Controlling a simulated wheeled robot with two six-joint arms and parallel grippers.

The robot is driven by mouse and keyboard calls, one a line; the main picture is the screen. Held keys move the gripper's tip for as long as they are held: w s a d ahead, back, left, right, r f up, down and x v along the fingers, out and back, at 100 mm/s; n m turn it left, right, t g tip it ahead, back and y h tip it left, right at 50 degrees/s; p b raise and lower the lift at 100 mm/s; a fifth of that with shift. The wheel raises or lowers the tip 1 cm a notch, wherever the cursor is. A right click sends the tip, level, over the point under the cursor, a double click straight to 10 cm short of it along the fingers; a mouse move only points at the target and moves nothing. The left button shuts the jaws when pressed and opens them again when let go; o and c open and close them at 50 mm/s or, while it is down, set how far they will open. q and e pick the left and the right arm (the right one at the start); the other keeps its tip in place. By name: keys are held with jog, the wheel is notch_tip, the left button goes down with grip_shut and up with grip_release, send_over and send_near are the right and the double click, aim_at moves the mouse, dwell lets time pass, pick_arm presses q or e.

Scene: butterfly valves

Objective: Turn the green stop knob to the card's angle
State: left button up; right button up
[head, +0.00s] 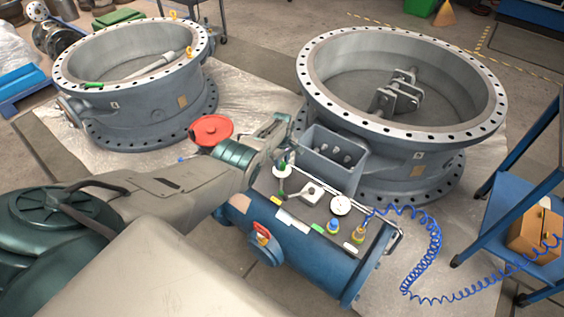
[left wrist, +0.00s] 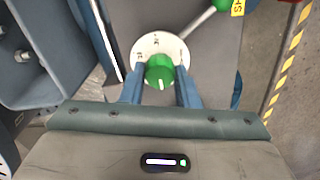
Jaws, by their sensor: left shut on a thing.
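The green stop knob (left wrist: 160,72) sits on a white round dial (left wrist: 158,45) with small dark markings too small to read. A white line on the knob points down the picture, towards my palm, in the left wrist view. My left gripper (left wrist: 160,85) is shut on the knob, with one blue finger on each side. In the head view my left gripper (head: 281,152) is over the dial (head: 283,171) on the blue tank's top panel, and partly hides the knob. I cannot make out the card's angle. My right gripper is not in view.
A blue coiled hose (head: 432,250) runs right. A lever with a green ball (left wrist: 221,4) lies near the dial. Large flanged valves (head: 400,150) stand behind.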

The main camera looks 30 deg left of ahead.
aim_at(282, 164)
pick_arm(q)
jog(key=o, duration=1)
jog(key=shift+r, duration=0.35)
jog(key=shift+r+p, duration=1.95)
jog(key=shift+r, duration=3.1)
